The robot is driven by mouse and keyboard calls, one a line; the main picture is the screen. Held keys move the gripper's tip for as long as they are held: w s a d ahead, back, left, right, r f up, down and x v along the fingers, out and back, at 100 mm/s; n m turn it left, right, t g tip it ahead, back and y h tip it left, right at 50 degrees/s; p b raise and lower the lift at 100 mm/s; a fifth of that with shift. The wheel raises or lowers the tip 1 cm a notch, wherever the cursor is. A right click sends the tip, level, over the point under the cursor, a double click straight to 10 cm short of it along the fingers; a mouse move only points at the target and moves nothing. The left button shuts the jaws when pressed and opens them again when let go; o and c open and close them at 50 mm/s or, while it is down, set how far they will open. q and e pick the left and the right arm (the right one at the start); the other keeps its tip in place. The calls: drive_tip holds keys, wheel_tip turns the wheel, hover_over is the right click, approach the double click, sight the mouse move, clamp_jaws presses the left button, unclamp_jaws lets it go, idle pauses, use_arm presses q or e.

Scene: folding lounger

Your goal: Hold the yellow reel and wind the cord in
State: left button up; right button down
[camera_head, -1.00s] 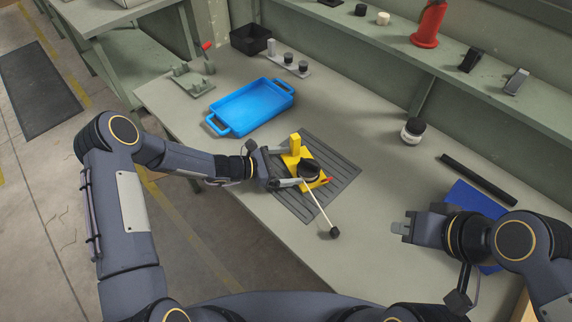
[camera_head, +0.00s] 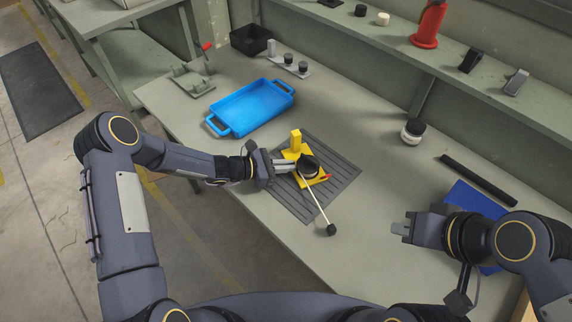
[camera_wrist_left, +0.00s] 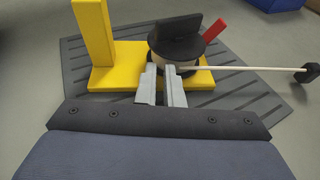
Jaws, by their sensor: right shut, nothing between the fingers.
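The yellow reel (camera_head: 294,154) stands on a dark ribbed mat (camera_head: 343,180). In the left wrist view the reel (camera_wrist_left: 95,42) has an upright yellow post, a flat yellow base and a dark-flanged drum (camera_wrist_left: 177,50). A red crank handle (camera_wrist_left: 215,31) sticks up at the drum's right. A pale cord (camera_wrist_left: 248,69) runs from the drum to a black end piece (camera_head: 331,229). My left gripper (camera_head: 290,165), (camera_wrist_left: 161,68) has its fingers nearly together at the drum's near side; what lies between the tips is mostly hidden. My right gripper (camera_head: 404,228) is shut and empty above the bench.
A blue tray (camera_head: 225,110) lies behind the mat. A black bin (camera_head: 251,40) and a grey fixture (camera_head: 195,82) stand farther back. A black-topped jar (camera_head: 413,131), a dark bar (camera_head: 478,180) and a blue flat item (camera_head: 470,197) are at the right. The bench between mat and jar is clear.

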use_arm(q)
drive_tip(key=o, duration=1.4)
